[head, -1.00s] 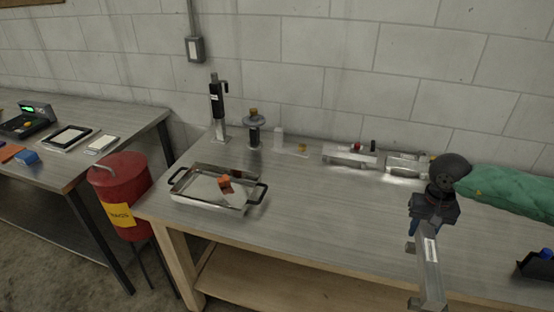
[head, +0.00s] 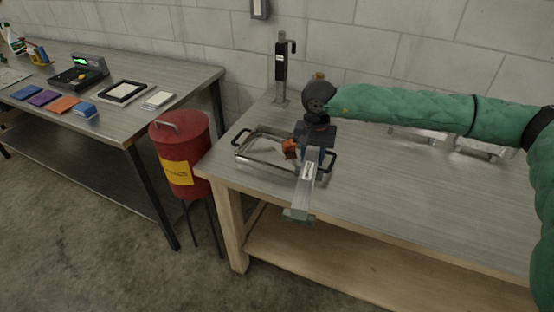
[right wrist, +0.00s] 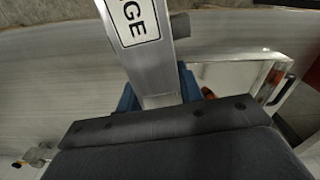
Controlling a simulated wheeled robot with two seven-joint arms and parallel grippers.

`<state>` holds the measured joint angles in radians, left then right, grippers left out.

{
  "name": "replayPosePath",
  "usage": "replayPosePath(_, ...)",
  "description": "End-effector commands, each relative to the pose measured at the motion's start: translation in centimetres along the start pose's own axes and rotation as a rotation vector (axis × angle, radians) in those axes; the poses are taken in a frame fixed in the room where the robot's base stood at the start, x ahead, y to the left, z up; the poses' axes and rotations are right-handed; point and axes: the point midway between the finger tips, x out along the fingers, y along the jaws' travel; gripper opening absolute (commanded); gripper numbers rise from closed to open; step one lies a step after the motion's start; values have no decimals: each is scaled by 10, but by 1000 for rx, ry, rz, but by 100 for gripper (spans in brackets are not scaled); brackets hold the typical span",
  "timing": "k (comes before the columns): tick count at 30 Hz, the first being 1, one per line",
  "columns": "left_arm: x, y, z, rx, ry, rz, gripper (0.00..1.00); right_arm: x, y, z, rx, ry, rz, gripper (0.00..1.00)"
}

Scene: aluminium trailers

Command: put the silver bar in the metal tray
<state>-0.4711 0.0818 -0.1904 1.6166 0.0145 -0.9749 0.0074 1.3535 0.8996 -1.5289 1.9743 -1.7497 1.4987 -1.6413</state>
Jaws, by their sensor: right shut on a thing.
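The silver bar (head: 305,187) is held in my right gripper (head: 314,153), which is shut on it. The bar points toward the front of the bench and has a white label; it also shows in the right wrist view (right wrist: 158,72) with the letters "GE" legible. The metal tray (head: 262,157) has dark handles and stands on the bench's left end. The gripper and bar are over or beside the tray's right part and hide some of it. The tray's edge also shows in the right wrist view (right wrist: 236,76). My left gripper is not in view.
An orange object (head: 290,148) shows at the tray, left of my gripper. A red bin (head: 180,150) stands on the floor left of the wooden-legged bench (head: 420,205). A black-handled stand (head: 281,70) is behind the tray. The bench's front middle is clear.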

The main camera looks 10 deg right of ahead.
Motion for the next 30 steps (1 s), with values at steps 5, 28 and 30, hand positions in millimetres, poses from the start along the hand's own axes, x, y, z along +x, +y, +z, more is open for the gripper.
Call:
replayPosePath(5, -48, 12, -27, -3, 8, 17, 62, 10, 12, -17, 357, 1, -4, 2)
replayPosePath(28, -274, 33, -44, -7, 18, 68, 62, 17, 88, -75, 1689, 2, 7, 2)
replayPosePath(30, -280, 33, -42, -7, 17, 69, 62, 16, 90, -76, 1723, 2, 8, 2)
